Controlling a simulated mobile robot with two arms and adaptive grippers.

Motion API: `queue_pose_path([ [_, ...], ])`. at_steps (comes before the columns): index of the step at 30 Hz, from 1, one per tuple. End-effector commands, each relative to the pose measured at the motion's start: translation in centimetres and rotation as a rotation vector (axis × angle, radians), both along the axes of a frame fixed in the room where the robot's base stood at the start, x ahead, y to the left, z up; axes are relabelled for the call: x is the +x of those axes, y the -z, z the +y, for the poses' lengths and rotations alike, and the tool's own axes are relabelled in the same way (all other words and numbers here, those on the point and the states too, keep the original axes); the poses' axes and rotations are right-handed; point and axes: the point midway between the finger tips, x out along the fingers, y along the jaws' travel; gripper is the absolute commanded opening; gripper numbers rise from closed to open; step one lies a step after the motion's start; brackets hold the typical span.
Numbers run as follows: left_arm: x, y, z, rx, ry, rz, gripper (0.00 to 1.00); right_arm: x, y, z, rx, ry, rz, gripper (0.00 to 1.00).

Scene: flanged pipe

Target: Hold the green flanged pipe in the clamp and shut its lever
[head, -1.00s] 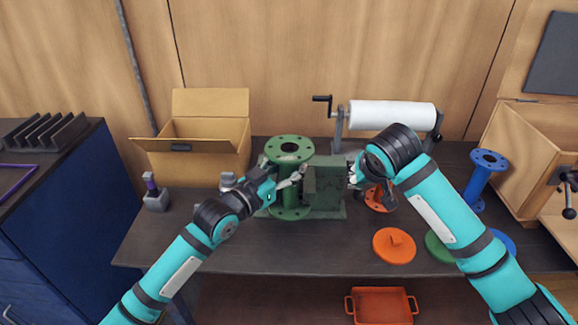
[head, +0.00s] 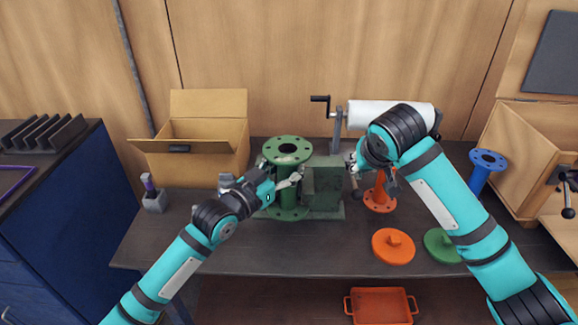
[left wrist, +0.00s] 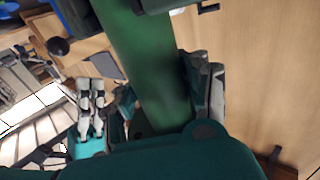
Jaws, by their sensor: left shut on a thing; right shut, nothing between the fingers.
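The green flanged pipe (head: 288,150) stands upright at the left side of the dark green clamp (head: 325,188) on the table. My left gripper (head: 282,178) is shut on the pipe's body below its top flange. In the left wrist view the pipe (left wrist: 150,70) runs between the fingers. My right gripper (head: 354,163) is shut and empty at the clamp's right side, near its top. A dark rod with a knob (head: 356,194), seemingly the clamp's lever, hangs just below it. Whether the jaws touch the pipe is hidden.
An orange flanged pipe (head: 379,199) stands right of the clamp, partly behind my right arm. An orange lid (head: 393,247) and a green lid (head: 441,245) lie in front. A cardboard box (head: 195,155), a roll holder (head: 338,130) and a blue pipe (head: 482,172) stand behind.

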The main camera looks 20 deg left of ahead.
Motion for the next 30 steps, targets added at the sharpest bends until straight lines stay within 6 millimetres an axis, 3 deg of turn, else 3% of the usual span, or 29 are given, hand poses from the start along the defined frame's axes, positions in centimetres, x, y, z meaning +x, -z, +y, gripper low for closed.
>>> queue_pose_path([
  [1, -0.08, 0.90, -0.07, 0.005, 0.001, 0.020, 0.00, 0.00, 0.06, 0.01, 0.000, 0.000, 0.000, 0.00],
  [10, -0.08, 0.92, -0.08, 0.005, 0.002, 0.021, 0.00, 0.00, 0.07, 0.00, 0.000, 0.000, 0.000, 0.00],
  [11, -0.08, 0.92, -0.08, 0.005, 0.002, 0.021, 0.42, 0.00, 0.07, 0.00, 0.000, 0.000, 0.000, 0.00],
  [18, -0.06, 0.57, -0.05, 0.003, 0.001, 0.013, 0.73, 0.00, 0.05, 0.00, 0.000, 0.000, 0.000, 0.00],
  [30, -0.66, 0.58, 0.28, 0.004, 0.000, 0.014, 0.76, -0.01, 0.04, 0.00, 0.000, 0.000, 0.000, 0.00],
])
